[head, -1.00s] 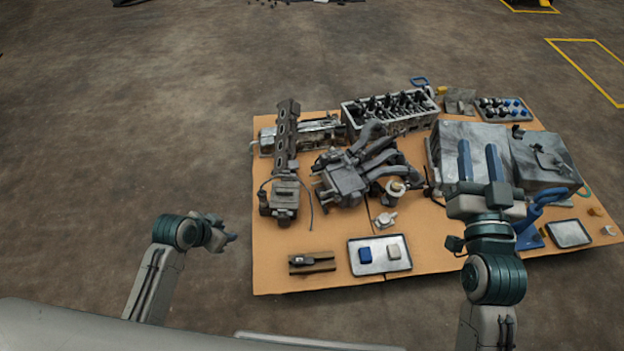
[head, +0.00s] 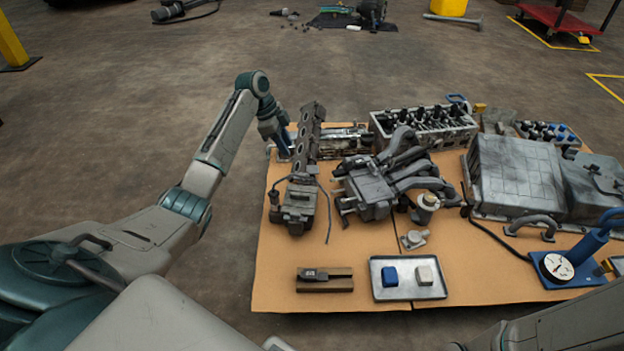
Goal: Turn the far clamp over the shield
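A long, low silvery part (head: 342,138), which may be the shield, lies at the back left of the brown board. A dark rail with holes (head: 307,140) stands in front of its left part and hides some of it. I cannot make out the far clamp clearly. My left gripper (head: 284,150) points down at the left end of the silvery part, at the board's edge. My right gripper is out of view; only part of my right arm shows at the lower right.
The board (head: 360,240) also bears a manifold with curved pipes (head: 375,188), an engine head (head: 425,125), a grey metal housing (head: 515,175), a tray (head: 408,291) with two blocks and a blue dial tool (head: 557,266). The floor left of the board is clear.

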